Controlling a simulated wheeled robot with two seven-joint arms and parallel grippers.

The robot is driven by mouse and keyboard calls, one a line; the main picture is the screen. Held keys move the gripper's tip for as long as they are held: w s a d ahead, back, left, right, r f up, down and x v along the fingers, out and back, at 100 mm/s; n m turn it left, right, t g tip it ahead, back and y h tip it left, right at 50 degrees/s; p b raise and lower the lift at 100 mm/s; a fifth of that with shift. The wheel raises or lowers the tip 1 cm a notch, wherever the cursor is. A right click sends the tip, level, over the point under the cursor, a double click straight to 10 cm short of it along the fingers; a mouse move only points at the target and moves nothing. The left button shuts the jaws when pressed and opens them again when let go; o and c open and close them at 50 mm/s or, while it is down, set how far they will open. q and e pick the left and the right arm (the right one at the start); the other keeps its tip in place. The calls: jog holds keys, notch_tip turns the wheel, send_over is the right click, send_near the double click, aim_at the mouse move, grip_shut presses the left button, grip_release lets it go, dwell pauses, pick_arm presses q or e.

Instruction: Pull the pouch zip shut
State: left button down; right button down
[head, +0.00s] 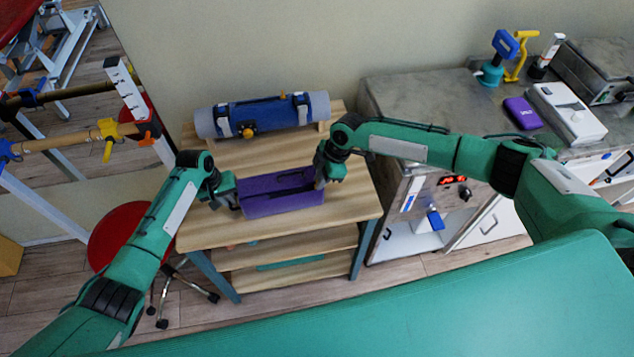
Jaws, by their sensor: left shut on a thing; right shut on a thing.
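The purple pouch (282,200) stands on the wooden table, with a long dark opening along its top. My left gripper (234,203) is at the pouch's left end and shut on it. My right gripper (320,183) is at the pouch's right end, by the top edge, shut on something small. The zip pull is too small to make out and is probably hidden by the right gripper's fingers, so I cannot tell what exactly it holds.
The wooden table (350,205) has bare room in front of the pouch. A blue and grey roll (265,115) lies on a rack behind it. A red stool (112,232) stands at the left. A grey counter (420,95) with several devices is at the right.

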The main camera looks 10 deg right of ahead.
pick_arm(q)
jog(key=shift+s+f, duration=0.1)
pick_arm(e)
jog(key=shift+a, duration=6.6)
jog(key=c, duration=1.4)
grip_release()
jog(key=shift+d, duration=0.1)
jog(key=shift+o, duration=0.2)
jog(key=shift+r, duration=0.1)
pick_arm(q)
jog(key=shift+a, duration=0.15)
jog(key=c, duration=1.5)
grip_release()
pick_arm(e)
notch_tip(320, 180, up, 8)
